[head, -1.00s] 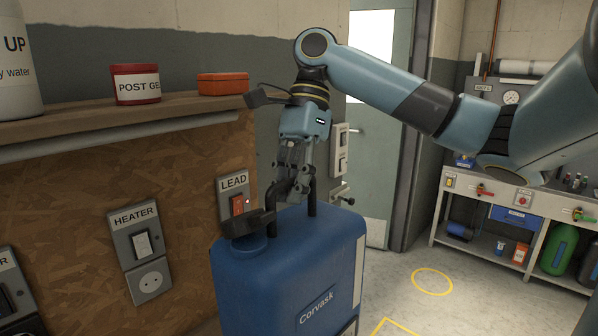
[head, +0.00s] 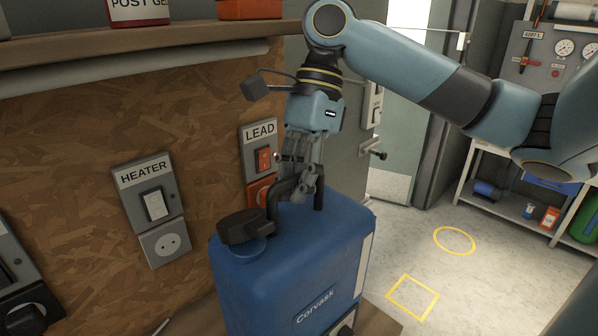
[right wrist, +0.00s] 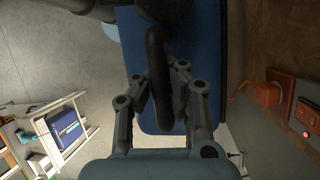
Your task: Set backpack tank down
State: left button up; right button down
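The backpack tank (head: 290,265) is a blue box-shaped tank marked "Corvask", with a black cap and a black carrying handle on top. It is upright in the head view, close to the wooden panel. My right gripper (head: 300,190) reaches down from above and is shut on the tank's handle. In the right wrist view the handle (right wrist: 158,75) runs between the fingers, with the blue tank top behind it. The underside of the tank is out of view, so I cannot tell whether it touches anything. My left gripper is not in view.
The wooden panel (head: 80,150) carries the heater switch and socket (head: 157,205) and the lead switch (head: 262,160). A wooden surface (head: 375,322) shows at the tank's lower right. A yellow circle (head: 455,229) and yellow square (head: 392,292) mark the clear floor at right.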

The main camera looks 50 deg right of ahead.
jog(key=shift+s+a+r, duration=0.1)
jog(key=shift+a+r, duration=0.1)
jog(key=shift+s+a+r, duration=0.1)
jog(key=shift+a, duration=0.05)
jog(key=shift+f, duration=0.25)
jog(key=c, duration=1.9)
grip_release()
jog(key=shift+d+f, duration=0.1)
jog(key=shift+d, duration=0.1)
jog(key=o, duration=0.5)
jog(key=shift+a, duration=0.15)
jog(key=shift+c, duration=0.2)
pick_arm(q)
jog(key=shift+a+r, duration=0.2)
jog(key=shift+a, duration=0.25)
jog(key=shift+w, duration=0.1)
